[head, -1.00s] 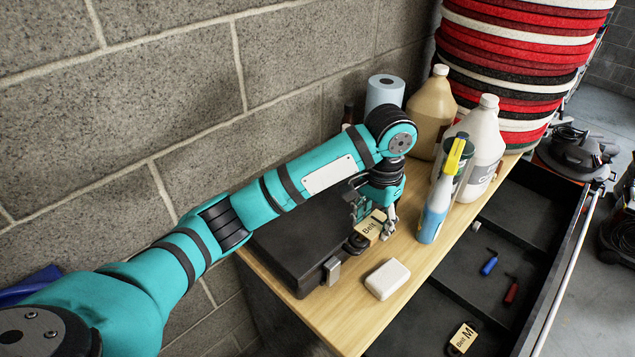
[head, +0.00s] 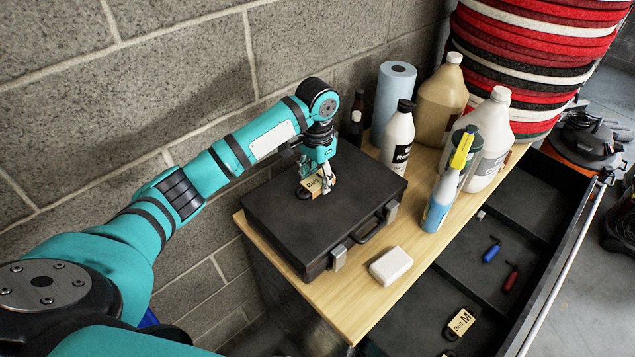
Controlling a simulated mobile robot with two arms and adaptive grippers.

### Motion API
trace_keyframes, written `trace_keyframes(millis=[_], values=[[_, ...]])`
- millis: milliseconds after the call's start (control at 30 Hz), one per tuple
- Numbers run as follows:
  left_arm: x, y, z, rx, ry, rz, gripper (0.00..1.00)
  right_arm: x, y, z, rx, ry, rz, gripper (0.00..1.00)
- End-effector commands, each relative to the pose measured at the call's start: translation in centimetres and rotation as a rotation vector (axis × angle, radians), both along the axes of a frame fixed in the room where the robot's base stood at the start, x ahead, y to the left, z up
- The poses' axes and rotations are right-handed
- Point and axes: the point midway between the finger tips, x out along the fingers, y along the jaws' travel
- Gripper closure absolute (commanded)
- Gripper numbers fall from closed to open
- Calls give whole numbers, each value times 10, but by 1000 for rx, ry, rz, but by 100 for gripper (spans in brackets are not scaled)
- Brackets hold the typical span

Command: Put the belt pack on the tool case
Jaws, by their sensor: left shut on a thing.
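The tool case (head: 350,215) is a flat black case with metal latches, lying shut on the wooden bench top. My left gripper (head: 318,184) is over the case lid, pointing down, shut on the belt pack (head: 312,187), a tan pack with "Belt" lettering and a dark end. The pack is at or just above the lid; I cannot tell whether it touches. The gripper fingers hide part of it. A similar pack marked "Belt M" (head: 460,323) lies in the dark tray below the bench. My right gripper is not in view.
A white block (head: 390,266) lies on the bench (head: 355,315) in front of the case. A spray bottle (head: 442,195), several jugs and bottles, and a blue paper roll (head: 395,95) stand to the right and behind. A block wall rises behind the bench.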

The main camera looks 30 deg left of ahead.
Motion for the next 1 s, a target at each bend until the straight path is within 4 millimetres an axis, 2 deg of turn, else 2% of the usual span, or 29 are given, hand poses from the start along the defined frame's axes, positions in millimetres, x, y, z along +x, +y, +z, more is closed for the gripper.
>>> trace_keyframes(millis=[100, 233, 400, 600, 633, 700, 800, 1000], values=[[-2, 0, -15, 1, 8, 1, 88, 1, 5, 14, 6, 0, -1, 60], [-1, -1, -28, 0, 4, 0, 88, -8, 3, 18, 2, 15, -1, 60], [-1, -1, -32, 1, 2, -1, 88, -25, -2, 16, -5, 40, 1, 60], [-1, -1, -35, 0, 3, 0, 88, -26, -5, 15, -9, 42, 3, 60], [-1, -1, -35, 0, 2, 0, 54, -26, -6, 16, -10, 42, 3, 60], [-1, -1, -35, 1, 3, 0, 45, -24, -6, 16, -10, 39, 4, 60], [-1, -1, -34, 1, 3, 0, 34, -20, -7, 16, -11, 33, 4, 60], [-1, -1, -34, 1, 3, 0, 34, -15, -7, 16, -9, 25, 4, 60]])
